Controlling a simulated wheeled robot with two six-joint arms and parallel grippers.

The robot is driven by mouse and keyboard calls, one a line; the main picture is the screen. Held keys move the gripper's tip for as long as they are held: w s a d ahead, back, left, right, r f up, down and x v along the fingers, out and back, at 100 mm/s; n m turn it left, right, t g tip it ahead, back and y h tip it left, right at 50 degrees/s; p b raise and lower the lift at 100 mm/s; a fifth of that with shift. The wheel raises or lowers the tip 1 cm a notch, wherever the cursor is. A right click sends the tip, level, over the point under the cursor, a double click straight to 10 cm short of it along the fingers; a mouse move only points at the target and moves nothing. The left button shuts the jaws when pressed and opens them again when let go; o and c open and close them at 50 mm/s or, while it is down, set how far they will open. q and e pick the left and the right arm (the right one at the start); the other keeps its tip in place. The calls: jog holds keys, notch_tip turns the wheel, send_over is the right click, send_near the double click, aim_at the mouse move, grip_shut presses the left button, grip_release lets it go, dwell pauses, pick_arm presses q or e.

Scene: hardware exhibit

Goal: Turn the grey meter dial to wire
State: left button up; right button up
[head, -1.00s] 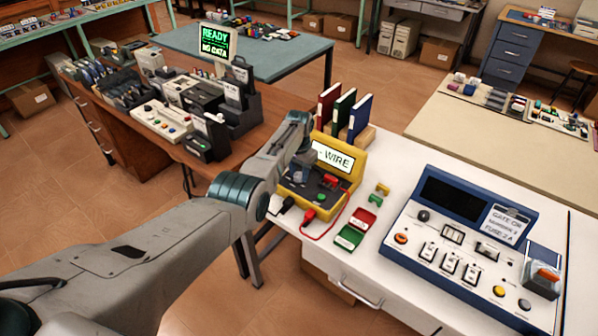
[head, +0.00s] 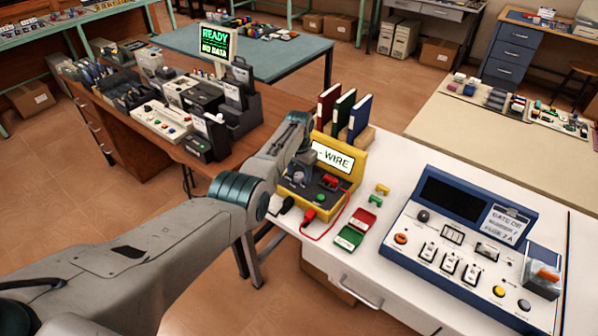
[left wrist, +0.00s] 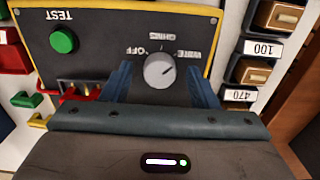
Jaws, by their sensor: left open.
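The yellow meter (head: 358,172) stands on the white bench, its screen (head: 333,158) reading "- WIRE". In the left wrist view its dark panel (left wrist: 108,42) appears upside down. The grey dial (left wrist: 159,70) has its pointer mark turned toward the WIRE label (left wrist: 198,56), away from OFF. My left gripper (left wrist: 160,85) is open, its blue fingers on either side of the dial with gaps between. In the head view my left gripper (head: 301,158) is just above the meter panel. My right gripper is not in view.
A green TEST button (left wrist: 64,41) is on the same panel. Red and black leads plug into the meter front. Red and green trays (head: 356,228) lie to its right, binders (head: 343,112) stand behind, and a blue console (head: 455,238) stands farther right.

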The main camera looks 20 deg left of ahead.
aim_at(299, 175)
pick_arm(q)
jog(key=shift+r, duration=0.1)
jog(key=shift+r, duration=0.25)
notch_tip(299, 175, up, 10)
jog(key=b, duration=0.1)
dwell(0.4)
